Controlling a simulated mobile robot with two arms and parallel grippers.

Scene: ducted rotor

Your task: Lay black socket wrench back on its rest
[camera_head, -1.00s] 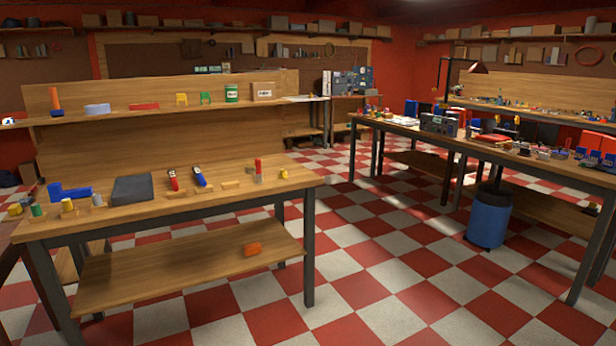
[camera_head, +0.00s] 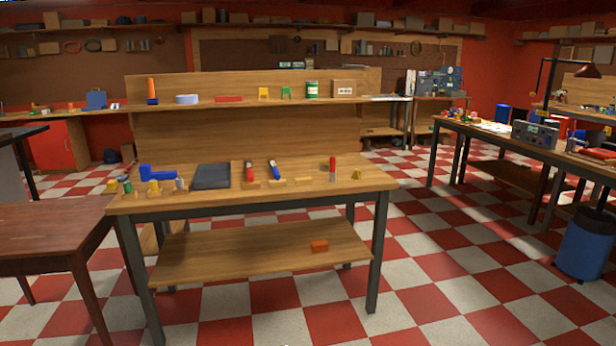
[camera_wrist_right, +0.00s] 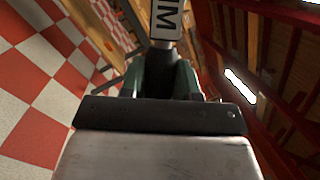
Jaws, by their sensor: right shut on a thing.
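In the right wrist view my right gripper (camera_wrist_right: 160,80) is shut on a dark tool, which I take to be the black socket wrench (camera_wrist_right: 164,62). In the head view neither gripper is seen. On the workbench (camera_head: 330,197) stand low wooden blocks, which look like tool rests. A red-and-black tool (camera_head: 249,171) and a blue-and-red tool (camera_head: 273,169) lean at two of them. Another low block (camera_head: 303,180) looks empty. I cannot tell which is the wrench's rest.
A dark grey slab (camera_head: 211,176) and a blue part (camera_head: 158,174) lie left on the bench. A red-topped cylinder (camera_head: 332,168) stands at right. A brown table (camera_head: 50,235) is at the near left. A blue bin (camera_head: 585,243) stands far right.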

